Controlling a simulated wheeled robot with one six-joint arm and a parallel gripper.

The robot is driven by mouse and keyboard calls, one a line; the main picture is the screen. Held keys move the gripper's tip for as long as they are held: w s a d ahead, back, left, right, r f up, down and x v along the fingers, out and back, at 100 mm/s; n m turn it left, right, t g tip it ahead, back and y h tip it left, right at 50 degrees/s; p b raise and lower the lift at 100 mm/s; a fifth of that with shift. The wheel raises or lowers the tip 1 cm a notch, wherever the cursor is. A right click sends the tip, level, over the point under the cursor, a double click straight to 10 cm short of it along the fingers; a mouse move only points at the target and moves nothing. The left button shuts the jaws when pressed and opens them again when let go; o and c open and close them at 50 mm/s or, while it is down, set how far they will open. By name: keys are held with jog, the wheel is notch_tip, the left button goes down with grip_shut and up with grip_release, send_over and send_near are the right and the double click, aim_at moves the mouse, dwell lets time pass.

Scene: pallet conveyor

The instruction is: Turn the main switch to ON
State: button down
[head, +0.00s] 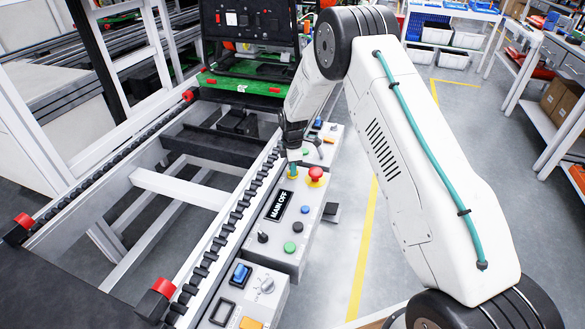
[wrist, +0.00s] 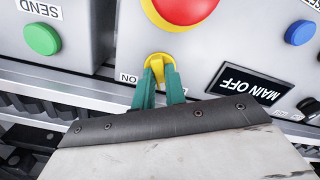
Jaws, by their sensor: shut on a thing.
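The main switch (wrist: 158,60) is a yellow knob on the grey control box, with a label reading "NO" upside-down or partly hidden beside it in the wrist view. My gripper (wrist: 160,72) has two green fingers shut on the switch. In the head view, my gripper (head: 292,170) reaches down to the box from above. A black display (wrist: 247,84) reads "MAIN OFF"; it also shows in the head view (head: 279,205). The knob's exact turn angle is largely hidden by the fingers.
A red emergency button (head: 315,174) on a yellow base stands close beside my gripper. Blue, green and black controls sit on the same box (head: 282,255). Another box with a blue button (head: 240,273) is nearer.

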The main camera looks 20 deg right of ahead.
jog(key=m, duration=1.1)
jog(key=shift+m, duration=1.8)
jog(key=c, duration=1.4)
grip_release()
jog(key=shift+c, duration=0.2)
notch_tip(320, 180, up, 8)
jog(key=shift+f, duration=0.1)
